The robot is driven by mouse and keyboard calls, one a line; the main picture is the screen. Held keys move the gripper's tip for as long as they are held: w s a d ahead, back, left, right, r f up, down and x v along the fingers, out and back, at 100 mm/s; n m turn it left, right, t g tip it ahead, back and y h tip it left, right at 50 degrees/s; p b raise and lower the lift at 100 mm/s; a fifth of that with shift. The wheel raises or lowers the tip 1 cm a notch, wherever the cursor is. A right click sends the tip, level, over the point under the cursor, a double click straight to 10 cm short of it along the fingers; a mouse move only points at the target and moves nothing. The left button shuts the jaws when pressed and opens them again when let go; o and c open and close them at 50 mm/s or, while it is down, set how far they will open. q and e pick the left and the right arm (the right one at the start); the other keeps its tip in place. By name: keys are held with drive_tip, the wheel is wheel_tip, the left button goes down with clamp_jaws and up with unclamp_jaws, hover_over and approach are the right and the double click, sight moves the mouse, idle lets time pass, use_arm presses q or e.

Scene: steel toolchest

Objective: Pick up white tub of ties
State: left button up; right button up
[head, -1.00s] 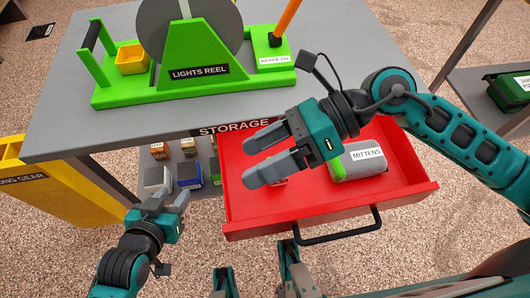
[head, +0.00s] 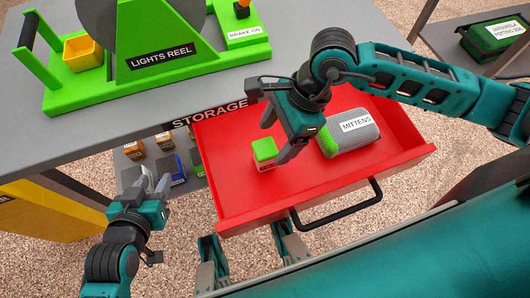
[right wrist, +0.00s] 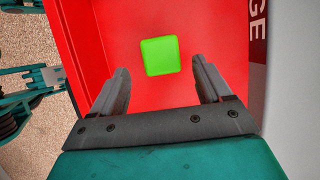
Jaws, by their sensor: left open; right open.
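A small tub with a bright green lid (head: 264,150) stands in the open red drawer (head: 240,205), left of the grey roll marked MITTENS (head: 350,132). Its label is too small to read; its side looks pale. In the right wrist view only its green lid (right wrist: 160,56) shows, lying ahead between the finger lines. My right gripper (head: 279,134) is open and empty, pointing down above the drawer, just right of the tub and apart from it. My left gripper (head: 153,186) is open and empty, low at the left, outside the drawer.
Several small tubs (head: 165,142) stand on a shelf under the grey worktop (head: 120,112). The green lights reel stand (head: 150,70) is on top. The drawer's black handle (head: 340,208) juts toward me. A yellow box (head: 40,210) is at the left.

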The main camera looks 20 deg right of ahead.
sight(266, 148)
drive_tip(key=x, duration=0.4)
drive_tip(key=shift+w+a+f+b, duration=0.1)
drive_tip(key=shift+a+f+b, duration=0.15)
drive_tip(key=shift+a+b, duration=0.2)
drive_tip(key=c, duration=1.1)
